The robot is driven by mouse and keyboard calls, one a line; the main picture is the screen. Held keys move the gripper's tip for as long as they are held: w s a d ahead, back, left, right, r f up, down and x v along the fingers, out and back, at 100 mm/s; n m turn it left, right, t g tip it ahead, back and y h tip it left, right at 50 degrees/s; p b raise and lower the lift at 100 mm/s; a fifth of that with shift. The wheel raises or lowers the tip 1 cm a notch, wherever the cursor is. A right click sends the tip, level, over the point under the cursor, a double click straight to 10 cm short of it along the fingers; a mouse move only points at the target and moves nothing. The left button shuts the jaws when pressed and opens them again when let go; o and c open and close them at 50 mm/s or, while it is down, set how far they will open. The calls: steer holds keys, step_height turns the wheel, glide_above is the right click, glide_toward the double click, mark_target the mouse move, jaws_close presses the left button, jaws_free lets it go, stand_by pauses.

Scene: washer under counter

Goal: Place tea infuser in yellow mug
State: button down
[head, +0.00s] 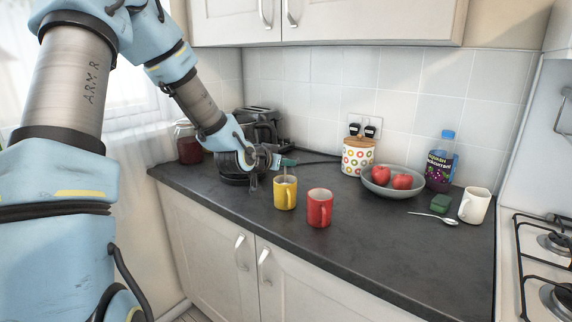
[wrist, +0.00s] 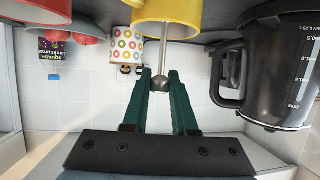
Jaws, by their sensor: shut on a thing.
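The yellow mug (head: 284,197) stands upright on the dark counter, left of the red mug (head: 320,208). My gripper (head: 287,162) is above the yellow mug, with its fingers shut on the tea infuser (wrist: 163,55). The infuser is a thin metal rod with a round knob at the gripped end. In the wrist view, which is upside down, the green fingers (wrist: 160,78) close around the knob. The rod runs toward the yellow mug (wrist: 178,12) and overlaps it. I cannot tell how far the lower end is inside the mug; that end is not clearly visible.
A black kettle (wrist: 283,65) stands close beside my gripper. The front counter is clear.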

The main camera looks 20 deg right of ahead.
steer(key=shift+f, duration=0.6)
steer(key=shift+f+b, duration=0.3)
steer(key=c, duration=0.7)
jaws_free()
steer(key=shift+r, duration=0.1)
